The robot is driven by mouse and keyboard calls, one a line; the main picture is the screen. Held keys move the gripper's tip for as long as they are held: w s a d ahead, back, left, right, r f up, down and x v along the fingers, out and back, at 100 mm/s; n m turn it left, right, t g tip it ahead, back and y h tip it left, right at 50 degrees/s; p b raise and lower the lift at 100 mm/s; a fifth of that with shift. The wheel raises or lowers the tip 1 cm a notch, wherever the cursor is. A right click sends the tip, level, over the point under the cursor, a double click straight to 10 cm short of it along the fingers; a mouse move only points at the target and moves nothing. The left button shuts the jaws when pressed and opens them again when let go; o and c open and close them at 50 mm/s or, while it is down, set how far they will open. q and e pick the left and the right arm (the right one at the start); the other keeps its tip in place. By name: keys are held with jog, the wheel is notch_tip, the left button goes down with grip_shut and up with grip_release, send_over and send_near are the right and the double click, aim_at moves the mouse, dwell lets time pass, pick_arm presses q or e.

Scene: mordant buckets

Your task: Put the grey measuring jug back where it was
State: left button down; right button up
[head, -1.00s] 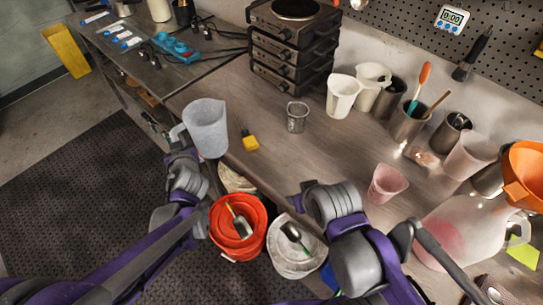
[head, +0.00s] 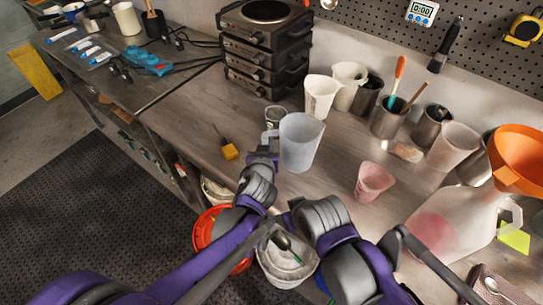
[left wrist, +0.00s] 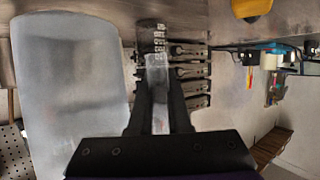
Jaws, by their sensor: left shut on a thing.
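I cannot tell whether the jug's base touches the bench. My right arm shows at the lower right, but its gripper is out of view.
White jugs (head: 320,96) and the stacked hotplates (head: 265,50) stand behind. A pink beaker (head: 373,182) stands to the right, near a large jug with an orange funnel (head: 518,160). Buckets (head: 285,268) sit below the front edge.

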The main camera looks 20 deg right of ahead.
pick_arm(q)
jog(key=shift+f, duration=2.25)
jog(key=shift+f+b, duration=0.2)
jog(key=shift+b, duration=0.1)
jog(key=c, duration=0.9)
grip_release()
jog(key=shift+o, duration=0.2)
jog(key=shift+r, duration=0.15)
jog(key=shift+r, duration=0.2)
jog(key=v, duration=1.2)
jog(key=shift+a+f, duration=0.1)
